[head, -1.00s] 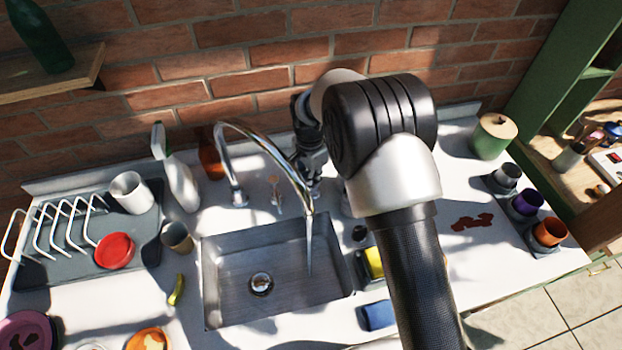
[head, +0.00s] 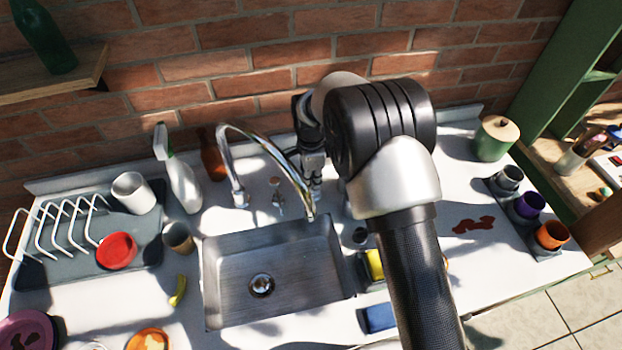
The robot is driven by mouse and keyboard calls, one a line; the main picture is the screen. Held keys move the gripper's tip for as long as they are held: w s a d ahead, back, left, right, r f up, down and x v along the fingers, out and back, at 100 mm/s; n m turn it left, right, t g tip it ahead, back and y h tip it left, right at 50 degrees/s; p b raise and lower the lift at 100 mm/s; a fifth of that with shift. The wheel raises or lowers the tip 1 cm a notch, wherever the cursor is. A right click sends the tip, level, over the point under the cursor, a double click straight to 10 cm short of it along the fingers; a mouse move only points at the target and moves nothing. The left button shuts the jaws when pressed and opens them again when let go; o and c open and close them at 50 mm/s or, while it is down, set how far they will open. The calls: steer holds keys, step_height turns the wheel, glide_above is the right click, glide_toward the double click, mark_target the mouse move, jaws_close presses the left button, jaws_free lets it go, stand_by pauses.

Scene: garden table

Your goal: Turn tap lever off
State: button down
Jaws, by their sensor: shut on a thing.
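The chrome tap (head: 232,165) arches over the steel sink (head: 225,262), and no water runs from its spout. My gripper (head: 315,188) is low behind the sink's back edge, just right of the spout's end. It is shut on what appears to be the tap lever, which the fingers and the spout hide almost wholly. A small chrome fitting (head: 277,198) stands between the tap's base and my gripper, apart from it.
A spray bottle (head: 180,180) and a brown bottle (head: 212,157) stand left of the tap. A dish rack (head: 70,238) with a white mug (head: 133,192) is further left. A yellow sponge (head: 375,264) lies right of the sink. A lidded green pot (head: 492,143) stands at the right.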

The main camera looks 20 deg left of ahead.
steer(key=c, duration=1.7)
jaws_free()
steer(key=shift+r, duration=0.1)
step_height(320, 180, up, 12)
steer(key=shift+f, duration=0.1)
steer(key=s+d+r+n+t+b, duration=0.1)
steer(key=s+d+r+n, duration=0.25)
steer(key=d+r, duration=0.5)
steer(key=s+d+r+n+t+b, duration=0.15)
steer(key=s+d+r, duration=0.4)
steer(key=d, duration=0.55)
steer(key=s+d+n, duration=0.2)
steer(key=s+d, duration=0.2)
steer(key=s, duration=0.2)
steer(key=s+d+f+n+t+b, duration=0.1)
steer(key=s+d+n, duration=0.1)
steer(key=s+d, duration=0.2)
steer(key=s+d+f+n+t+b, duration=0.1)
steer(key=s+d, duration=0.3)
steer(key=s, duration=0.4)
steer(key=shift+s+n, duration=0.25)
steer(key=shift+n, duration=0.55)
